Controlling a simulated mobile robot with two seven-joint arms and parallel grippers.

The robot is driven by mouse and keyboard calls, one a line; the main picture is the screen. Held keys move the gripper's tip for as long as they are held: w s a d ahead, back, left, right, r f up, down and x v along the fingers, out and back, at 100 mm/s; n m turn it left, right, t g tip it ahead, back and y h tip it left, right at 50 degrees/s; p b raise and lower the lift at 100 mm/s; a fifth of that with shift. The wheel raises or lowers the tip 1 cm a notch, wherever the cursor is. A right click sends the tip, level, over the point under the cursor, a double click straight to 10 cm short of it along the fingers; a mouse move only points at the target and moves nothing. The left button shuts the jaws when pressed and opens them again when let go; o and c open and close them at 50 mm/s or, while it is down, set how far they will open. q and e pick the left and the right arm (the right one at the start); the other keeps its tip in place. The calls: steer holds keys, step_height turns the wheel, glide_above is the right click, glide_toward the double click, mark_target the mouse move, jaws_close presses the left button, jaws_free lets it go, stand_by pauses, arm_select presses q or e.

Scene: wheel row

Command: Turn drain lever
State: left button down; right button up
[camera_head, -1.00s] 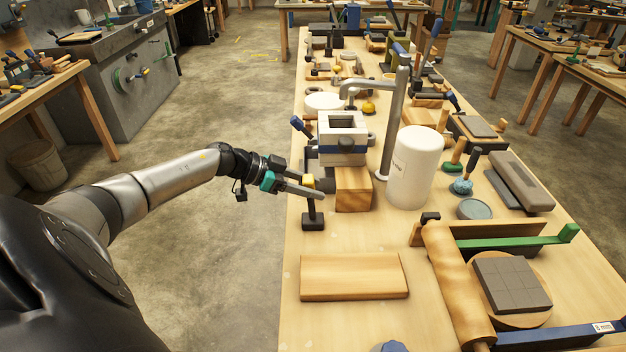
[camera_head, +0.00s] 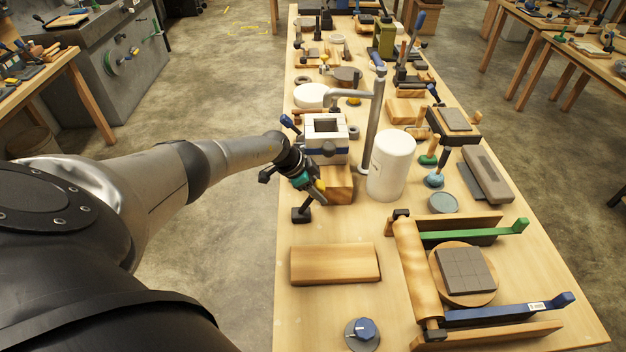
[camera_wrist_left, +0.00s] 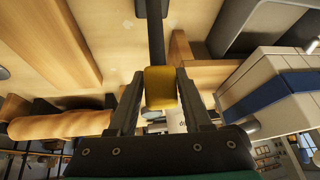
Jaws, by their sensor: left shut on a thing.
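The lever is a black rod (camera_wrist_left: 155,40) with a yellow grip (camera_wrist_left: 160,88), in front of a wooden block (camera_head: 338,186) that carries a white-and-blue box (camera_head: 327,150). My left gripper (camera_wrist_left: 158,95) is shut on the yellow grip, one dark finger on each side. In the head view my left gripper (camera_head: 316,190) is at the lever's upper end and partly covers it. The rod rises from a black base (camera_head: 301,214) and leans to the right. A white label with partly hidden lettering shows behind the fingers in the wrist view. My right gripper is not in view.
A grey pipe (camera_head: 374,125) and a white cylinder (camera_head: 391,165) stand right of the box. A wooden board (camera_head: 335,263) lies nearer, with a blue knob (camera_head: 363,331) in front of it. A roller (camera_head: 415,270) and green and blue levers are at right.

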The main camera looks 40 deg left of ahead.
arm_select(q)
steer(key=shift+w+d+f+g+y+p, duration=0.3)
steer(key=shift+d+y+p, duration=0.1)
steer(key=shift+p, duration=0.15)
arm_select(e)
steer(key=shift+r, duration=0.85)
arm_select(q)
steer(key=shift+d+f+g, duration=0.1)
steer(key=shift+f+g, duration=0.05)
steer(key=shift+g, duration=0.15)
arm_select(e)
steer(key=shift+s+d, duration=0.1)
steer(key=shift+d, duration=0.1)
arm_select(q)
steer(key=shift+c, duration=1.7)
jaws_free()
steer(key=shift+y, duration=0.3)
steer(key=shift+w, duration=0.1)
steer(key=shift+r+p, duration=0.25)
steer(key=shift+p, duration=0.05)
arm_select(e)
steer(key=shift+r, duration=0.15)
